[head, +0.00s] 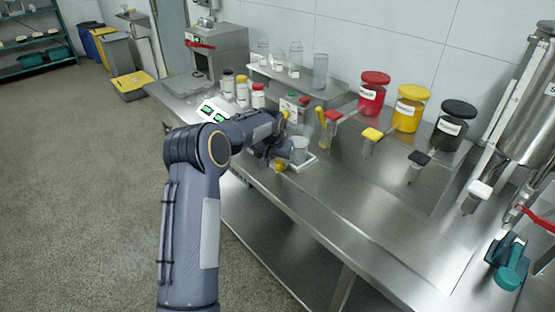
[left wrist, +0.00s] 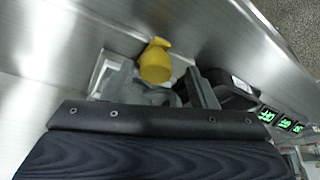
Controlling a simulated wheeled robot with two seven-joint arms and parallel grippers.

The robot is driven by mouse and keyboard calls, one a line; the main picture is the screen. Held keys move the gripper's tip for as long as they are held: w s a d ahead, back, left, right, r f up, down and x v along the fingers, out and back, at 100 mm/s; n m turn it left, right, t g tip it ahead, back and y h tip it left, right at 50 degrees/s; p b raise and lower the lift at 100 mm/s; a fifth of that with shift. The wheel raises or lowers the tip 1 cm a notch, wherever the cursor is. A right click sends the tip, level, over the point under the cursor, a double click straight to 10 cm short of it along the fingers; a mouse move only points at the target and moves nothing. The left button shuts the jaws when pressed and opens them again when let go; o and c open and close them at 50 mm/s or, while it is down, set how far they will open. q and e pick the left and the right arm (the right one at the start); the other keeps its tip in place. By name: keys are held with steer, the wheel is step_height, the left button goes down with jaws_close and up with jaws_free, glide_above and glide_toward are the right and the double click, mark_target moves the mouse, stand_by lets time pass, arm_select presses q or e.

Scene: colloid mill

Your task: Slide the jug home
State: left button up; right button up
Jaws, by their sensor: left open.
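A small clear jug (head: 299,150) stands on a white square base (head: 306,163) near the bench's front edge in the head view. A yellow part (head: 279,166) sits at its front left; I cannot tell whether it is the jug's handle. My left gripper (head: 279,150) is open, just left of the jug and partly blocking it. In the left wrist view, the yellow part (left wrist: 155,62) lies just beyond and between the open fingers of the left gripper (left wrist: 168,88). The white base (left wrist: 103,72) shows beside it; the jug is mostly hidden there. My right gripper is not in view.
Red (head: 373,92), yellow (head: 408,108) and black (head: 454,126) lidded containers stand behind on the steel bench (head: 375,215). Small jars (head: 242,92) and green displays (head: 212,113) are at left. A steel machine (head: 527,110) stands at right.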

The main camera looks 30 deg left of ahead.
arm_select(q)
steer(key=b+v, duration=0.1)
steer(key=v, duration=0.6)
steer(key=shift+r, duration=0.4)
steer(key=shift+s+r, duration=0.1)
steer(key=shift+s, duration=0.1)
steer(key=s+d+r+h, duration=0.1)
steer(key=s+d+r, duration=0.2)
steer(key=s, duration=0.4)
steer(key=s+d+r+h, duration=0.1)
steer(key=s+d+r, duration=0.15)
steer(key=s, duration=0.45)
steer(key=s+d+r, duration=0.2)
steer(key=s+r, duration=0.1)
steer(key=s, duration=0.5)
steer(key=s+d+f+h, duration=0.1)
steer(key=s+d+f, duration=0.2)
steer(key=s, duration=0.6)
steer(key=s+d+f+t+h, duration=0.1)
steer(key=s+d+f, duration=0.2)
steer(key=s+d, duration=0.3)
steer(key=s, duration=0.3)
steer(key=shift+s+d+h, duration=0.15)
steer(key=shift+s+h, duration=0.15)
steer(key=shift+s, duration=0.05)
